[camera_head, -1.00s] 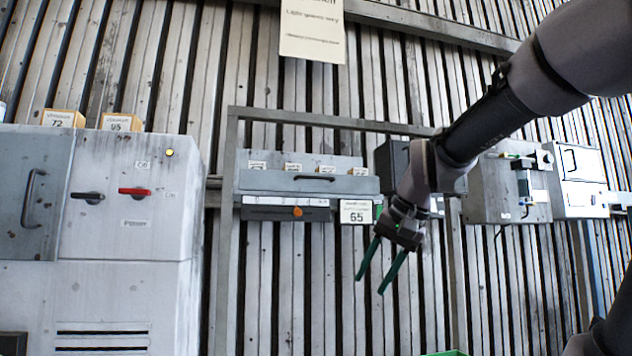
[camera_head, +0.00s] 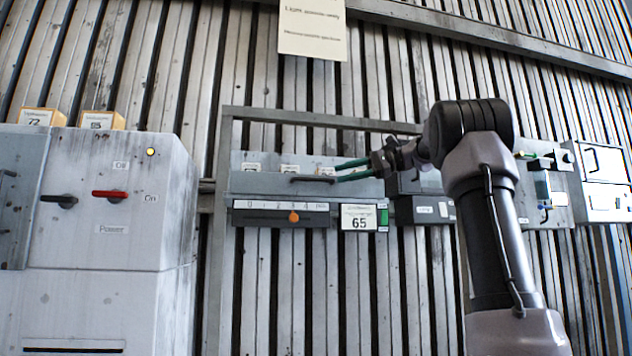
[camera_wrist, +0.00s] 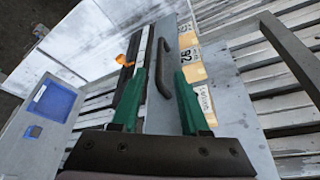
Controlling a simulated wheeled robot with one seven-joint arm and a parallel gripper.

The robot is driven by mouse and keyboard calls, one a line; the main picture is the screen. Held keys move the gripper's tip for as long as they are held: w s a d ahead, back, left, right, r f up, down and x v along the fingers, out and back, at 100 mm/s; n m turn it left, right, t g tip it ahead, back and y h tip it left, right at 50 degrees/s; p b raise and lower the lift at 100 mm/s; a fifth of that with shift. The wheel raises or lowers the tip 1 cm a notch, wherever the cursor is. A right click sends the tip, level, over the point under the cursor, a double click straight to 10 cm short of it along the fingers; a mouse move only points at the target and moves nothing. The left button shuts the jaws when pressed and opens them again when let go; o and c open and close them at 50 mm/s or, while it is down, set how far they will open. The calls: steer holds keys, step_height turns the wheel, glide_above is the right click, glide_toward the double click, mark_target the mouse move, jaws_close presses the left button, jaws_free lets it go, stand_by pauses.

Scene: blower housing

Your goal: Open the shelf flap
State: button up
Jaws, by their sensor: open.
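The shelf flap (camera_head: 258,184) is a grey panel on the wall-mounted shelf, with a dark bar handle (camera_head: 312,179) at its middle. The flap (camera_wrist: 160,115) and handle (camera_wrist: 160,72) also show in the wrist view. My gripper (camera_head: 336,172) is open, its green fingers pointing left along the shelf front near the handle's right end. In the wrist view my gripper (camera_wrist: 161,74) has the handle between and just ahead of its fingertips; I see no clear contact. The flap looks shut, though its exact angle is hard to tell.
Below the flap are a scale strip with an orange knob (camera_head: 294,217) and a 65 sign (camera_head: 359,217). Labelled yellow boxes (camera_wrist: 192,72) sit beside the flap. A grey power cabinet (camera_head: 110,200) stands left. Dark boxes (camera_head: 425,207) hang right. A frame post (camera_head: 219,240) stands left of the shelf.

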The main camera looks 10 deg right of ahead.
mark_target(316, 179)
steer(key=x, duration=0.8)
steer(key=shift+w+a+f, duration=0.1)
steer(key=shift+a+f, duration=0.05)
steer(key=shift+a, duration=0.15)
jaws_close()
stand_by(1.0)
